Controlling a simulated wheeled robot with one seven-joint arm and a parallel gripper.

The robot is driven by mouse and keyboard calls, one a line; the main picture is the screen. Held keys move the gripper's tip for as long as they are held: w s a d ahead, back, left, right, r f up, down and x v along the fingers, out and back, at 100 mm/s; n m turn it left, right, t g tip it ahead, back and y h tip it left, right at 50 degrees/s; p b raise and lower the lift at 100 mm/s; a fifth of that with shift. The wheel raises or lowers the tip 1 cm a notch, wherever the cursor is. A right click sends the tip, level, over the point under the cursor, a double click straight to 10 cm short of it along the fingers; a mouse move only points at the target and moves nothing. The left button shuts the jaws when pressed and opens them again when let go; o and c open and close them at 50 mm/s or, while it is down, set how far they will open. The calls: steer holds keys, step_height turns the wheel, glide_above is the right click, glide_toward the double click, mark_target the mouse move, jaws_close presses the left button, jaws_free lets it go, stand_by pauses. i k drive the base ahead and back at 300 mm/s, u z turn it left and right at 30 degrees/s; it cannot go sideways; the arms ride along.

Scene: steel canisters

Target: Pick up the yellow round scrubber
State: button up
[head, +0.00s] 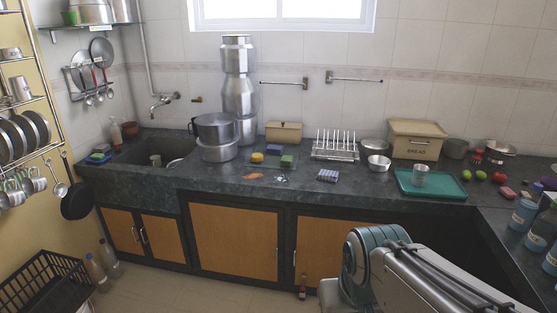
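The yellow round scrubber (257,157) sits on the dark stone counter (225,180), right of the large steel pots. A sponge with a blue top (273,149) lies just behind it to the right, and a green block-like sponge (287,161) is to its right. Nothing covers the scrubber from this view. Part of my arm shows at the lower right, in front of the counter and well away from the scrubber. My gripper is not in view, so whether it is open or shut cannot be seen.
Stacked steel canisters (238,95) and a dark pot (215,127) stand left of the scrubber. A beige box (283,131) is behind it, and a plate rack (335,149) is to the right. A sink (150,150) is at left. Counter in front of the scrubber is mostly clear.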

mark_target(256, 158)
steer(key=u, duration=1.25)
steer(key=i, duration=1.95)
steer(key=z, duration=0.8)
steer(key=i, duration=1.4)
steer(key=z, duration=0.5)
